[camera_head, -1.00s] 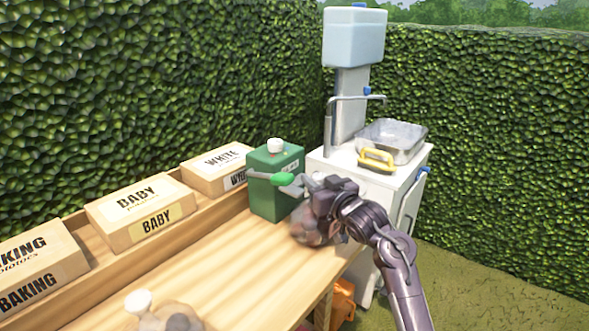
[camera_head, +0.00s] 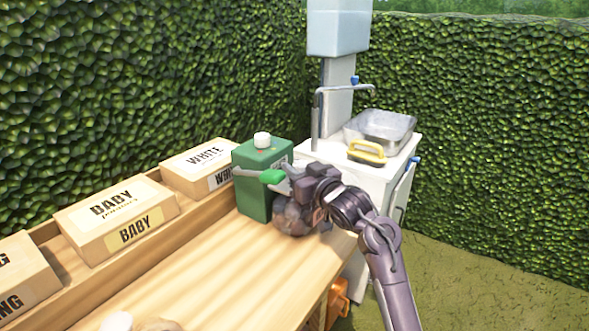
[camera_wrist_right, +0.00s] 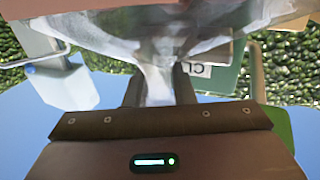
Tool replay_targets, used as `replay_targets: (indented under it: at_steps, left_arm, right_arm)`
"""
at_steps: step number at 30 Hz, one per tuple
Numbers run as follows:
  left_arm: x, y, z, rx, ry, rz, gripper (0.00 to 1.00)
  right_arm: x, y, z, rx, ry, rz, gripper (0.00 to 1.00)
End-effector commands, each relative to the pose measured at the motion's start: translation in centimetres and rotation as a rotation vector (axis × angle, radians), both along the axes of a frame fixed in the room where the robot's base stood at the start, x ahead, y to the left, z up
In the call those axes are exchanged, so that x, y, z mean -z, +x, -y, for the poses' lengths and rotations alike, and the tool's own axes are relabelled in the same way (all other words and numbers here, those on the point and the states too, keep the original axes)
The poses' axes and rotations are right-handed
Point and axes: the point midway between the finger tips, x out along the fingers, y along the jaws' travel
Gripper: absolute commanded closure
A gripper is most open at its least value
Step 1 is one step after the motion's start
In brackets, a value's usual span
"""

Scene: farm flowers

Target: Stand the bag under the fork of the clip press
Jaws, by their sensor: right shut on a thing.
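The clip press (camera_head: 254,190) is the green box with a white knob at the far end of the bench; its green-tipped lever (camera_head: 272,177) sticks out in front. The clear bag (camera_head: 289,219) of dark round produce is at the press's front right side, low near the bench top. My right gripper (camera_head: 296,182) is shut on the bag's gathered neck, which shows between the fingers in the right wrist view (camera_wrist_right: 158,78). The gripper hides the fork, so I cannot tell whether the neck is under it, or whether the bag touches the bench. My left gripper is out of view.
Labelled cartons (camera_head: 116,217) line the back of the wooden bench (camera_head: 200,285). A white sink unit (camera_head: 365,185) with a metal basin and a yellow-handled brush (camera_head: 367,152) stands beyond the press.

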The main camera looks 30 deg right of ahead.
Motion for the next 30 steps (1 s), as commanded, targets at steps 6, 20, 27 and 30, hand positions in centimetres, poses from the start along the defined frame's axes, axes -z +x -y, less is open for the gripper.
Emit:
replay_targets:
  at_steps: [6, 20, 27, 30]
  left_arm:
    - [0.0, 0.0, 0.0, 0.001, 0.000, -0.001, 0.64]
    - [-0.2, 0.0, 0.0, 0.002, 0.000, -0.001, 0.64]
    - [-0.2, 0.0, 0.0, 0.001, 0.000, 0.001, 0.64]
    - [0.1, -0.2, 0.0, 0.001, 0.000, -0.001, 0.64]
  right_arm:
    - [-0.3, 0.0, 0.0, 0.000, -0.001, 0.005, 1.00]
    - [0.3, 0.0, 0.0, 0.000, 0.000, 0.000, 0.55]
    - [-0.1, -0.2, 0.0, 0.000, 0.000, 0.000, 0.55]
    - [0.1, -1.5, 0.1, 0.002, -0.001, 0.000, 0.55]
